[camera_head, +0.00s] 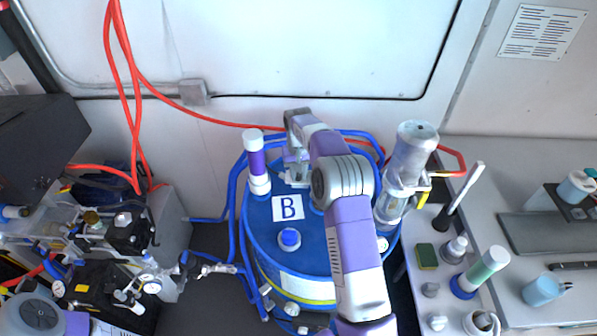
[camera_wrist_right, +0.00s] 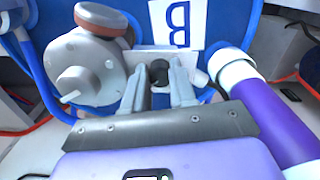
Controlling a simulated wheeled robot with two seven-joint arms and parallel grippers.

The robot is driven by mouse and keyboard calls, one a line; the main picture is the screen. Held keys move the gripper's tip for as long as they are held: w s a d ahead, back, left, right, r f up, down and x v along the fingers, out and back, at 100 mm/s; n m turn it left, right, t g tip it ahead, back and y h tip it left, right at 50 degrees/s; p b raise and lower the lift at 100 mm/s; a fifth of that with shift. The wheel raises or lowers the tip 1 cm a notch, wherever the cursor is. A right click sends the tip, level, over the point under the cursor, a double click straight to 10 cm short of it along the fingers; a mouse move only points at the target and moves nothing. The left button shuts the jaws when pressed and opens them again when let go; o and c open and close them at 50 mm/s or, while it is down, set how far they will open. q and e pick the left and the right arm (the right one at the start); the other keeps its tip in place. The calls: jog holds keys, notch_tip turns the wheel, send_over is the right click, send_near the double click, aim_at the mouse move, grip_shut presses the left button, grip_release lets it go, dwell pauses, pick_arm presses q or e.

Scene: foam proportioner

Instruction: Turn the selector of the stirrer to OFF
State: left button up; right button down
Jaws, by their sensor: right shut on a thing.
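The blue drum (camera_head: 262,222) with the "B" label (camera_head: 288,207) stands in the middle of the head view. My right arm reaches over the drum, and my right gripper (camera_head: 296,182) points down behind the label. In the right wrist view, my right gripper (camera_wrist_right: 161,84) is shut on the dark round selector knob (camera_wrist_right: 159,71). The knob sits in front of a pale plate (camera_wrist_right: 143,58). The fingers cover its sides, and I cannot read its setting or any OFF mark. My left gripper is not in view.
A grey rounded housing (camera_wrist_right: 85,70) is close left of the fingers in the wrist view. A purple-and-white cylinder (camera_head: 257,163) stands on the drum left of the gripper. A clear-and-grey upright unit (camera_head: 411,155) is at its right. Blue hoses (camera_head: 233,205) loop around the drum.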

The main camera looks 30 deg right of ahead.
aim_at(299, 174)
jog(key=n+p, duration=0.1)
jog(key=n, duration=0.4)
jog(key=shift+r, duration=0.1)
jog(key=n+p, duration=0.1)
jog(key=n, duration=0.4)
jog(key=shift+d, duration=0.1)
jog(key=shift+n, duration=0.3)
jog(key=c, duration=0.9)
grip_release()
notch_tip(299, 174, up, 8)
jog(key=shift+f, duration=0.25)
